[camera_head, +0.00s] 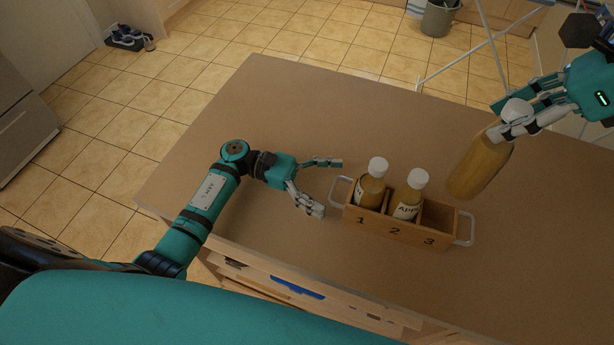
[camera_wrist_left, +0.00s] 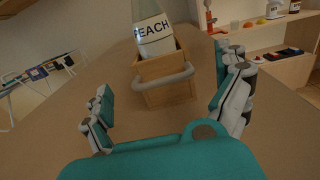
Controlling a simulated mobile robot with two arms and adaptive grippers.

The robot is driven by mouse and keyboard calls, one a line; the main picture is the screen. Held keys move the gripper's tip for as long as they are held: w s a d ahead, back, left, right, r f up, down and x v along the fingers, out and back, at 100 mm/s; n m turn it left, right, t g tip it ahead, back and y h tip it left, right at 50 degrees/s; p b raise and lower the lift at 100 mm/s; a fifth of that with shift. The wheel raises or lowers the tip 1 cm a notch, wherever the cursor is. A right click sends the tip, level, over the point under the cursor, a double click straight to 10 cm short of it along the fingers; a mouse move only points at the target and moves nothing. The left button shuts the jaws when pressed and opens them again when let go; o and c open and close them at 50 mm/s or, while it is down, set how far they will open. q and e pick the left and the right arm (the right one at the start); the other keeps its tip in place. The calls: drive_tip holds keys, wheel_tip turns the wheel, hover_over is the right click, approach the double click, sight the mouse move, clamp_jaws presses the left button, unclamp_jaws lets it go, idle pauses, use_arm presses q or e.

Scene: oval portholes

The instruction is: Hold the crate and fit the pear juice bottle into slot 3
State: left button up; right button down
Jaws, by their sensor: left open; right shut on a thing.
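The wooden crate (camera_head: 397,233) stands on the table with its slots numbered 1, 2 and 3 and a metal handle at each end. Slots 1 and 2 hold bottles with white caps, and slot 3 (camera_head: 438,217) is empty. The slot 1 bottle (camera_head: 371,188) reads "PEACH" in the left wrist view (camera_wrist_left: 153,30). The slot 2 bottle (camera_head: 408,200) has a partly readable label. My left gripper (camera_head: 331,188) is open beside the crate's left handle (camera_head: 338,192), apart from it. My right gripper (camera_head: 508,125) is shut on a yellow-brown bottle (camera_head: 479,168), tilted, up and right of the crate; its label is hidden.
The brown table (camera_head: 290,110) is clear behind and left of the crate. Beyond it are a tiled floor, a grey bucket (camera_head: 438,18) and a white rack (camera_head: 490,45). Shelves (camera_wrist_left: 270,35) with small items show in the left wrist view.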

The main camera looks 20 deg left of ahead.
use_arm(q)
drive_tip(key=d, duration=0.6)
